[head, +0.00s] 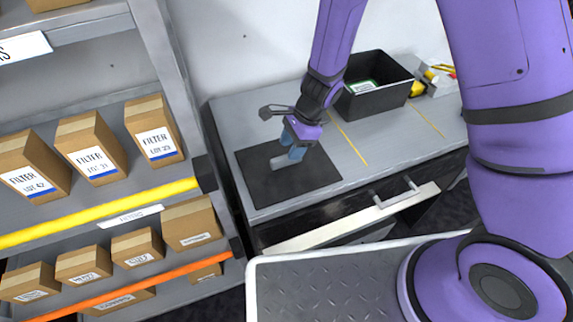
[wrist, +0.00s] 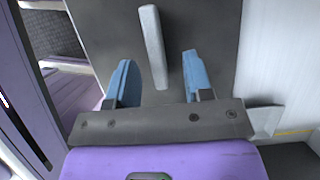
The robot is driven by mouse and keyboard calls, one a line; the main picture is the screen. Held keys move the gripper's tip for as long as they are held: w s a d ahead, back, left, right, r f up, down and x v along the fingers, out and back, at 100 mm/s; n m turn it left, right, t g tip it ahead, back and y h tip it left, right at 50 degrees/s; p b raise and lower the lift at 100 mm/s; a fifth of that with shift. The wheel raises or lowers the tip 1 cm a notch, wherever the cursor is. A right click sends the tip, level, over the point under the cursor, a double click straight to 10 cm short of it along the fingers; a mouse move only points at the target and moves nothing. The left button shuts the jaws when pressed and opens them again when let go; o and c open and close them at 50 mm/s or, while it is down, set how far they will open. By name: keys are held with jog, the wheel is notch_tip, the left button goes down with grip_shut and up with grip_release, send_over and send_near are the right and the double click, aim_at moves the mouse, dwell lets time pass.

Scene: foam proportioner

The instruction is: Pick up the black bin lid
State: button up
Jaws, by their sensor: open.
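The black bin lid (head: 308,182) lies flat on the grey workbench, a dark rectangular panel with a pale grey bar handle (head: 279,163). In the wrist view the lid (wrist: 105,30) fills most of the background, and the handle (wrist: 152,45) runs lengthwise between the fingers. My gripper (head: 291,150) is over the lid, close to the handle, with its blue fingers pointing down. It also shows in the wrist view (wrist: 158,60), open, with a gap on each side of the handle. I cannot tell whether the fingertips are down at the handle's height.
An open black bin (head: 372,100) with a green and white item inside stands behind and right of my gripper. Yellow tools (head: 432,80) lie at the bench's right. A shelf of filter boxes (head: 90,147) stands close on the left. The bench front has a drawer handle (head: 396,194).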

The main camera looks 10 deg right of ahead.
aim_at(287, 162)
jog(key=x, duration=0.4)
jog(key=shift+s, duration=0.25)
grip_shut()
jog(key=shift+r, duration=0.2)
